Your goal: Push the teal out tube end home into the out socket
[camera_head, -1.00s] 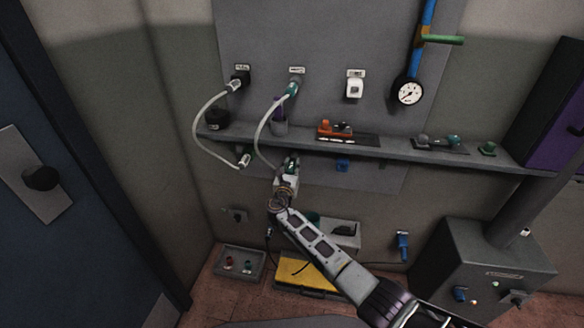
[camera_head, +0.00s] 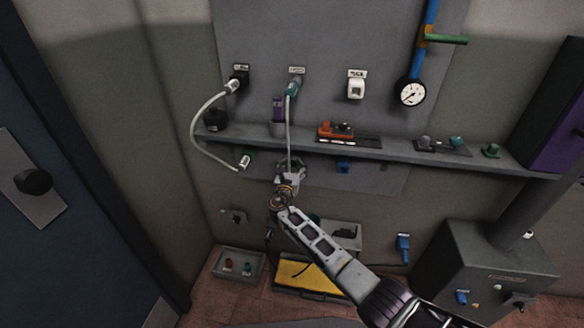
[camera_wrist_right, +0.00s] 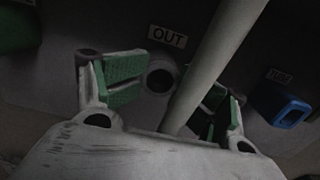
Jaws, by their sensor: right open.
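The out tube (camera_head: 289,128) is pale and hangs almost straight down from a teal connector (camera_head: 292,89) on the upper panel. My right gripper (camera_head: 290,172) is open under the shelf, at the tube's lower part. In the right wrist view its green-padded fingers (camera_wrist_right: 172,88) are spread, with the tube (camera_wrist_right: 212,62) running down between them, held by neither as far as I see. The out socket (camera_wrist_right: 161,76), a dark round opening, sits below the OUT label (camera_wrist_right: 167,37), left of the tube. It looks empty. The tube's lower end is hidden behind my gripper. My left gripper is not in view.
A second pale tube (camera_head: 196,125) loops at the left to a low connector (camera_head: 245,161). The shelf (camera_head: 385,151) runs above my gripper. A blue socket (camera_wrist_right: 291,110) is at the right in the wrist view. A grey tray (camera_head: 238,264) and yellow case (camera_head: 309,275) lie on the floor.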

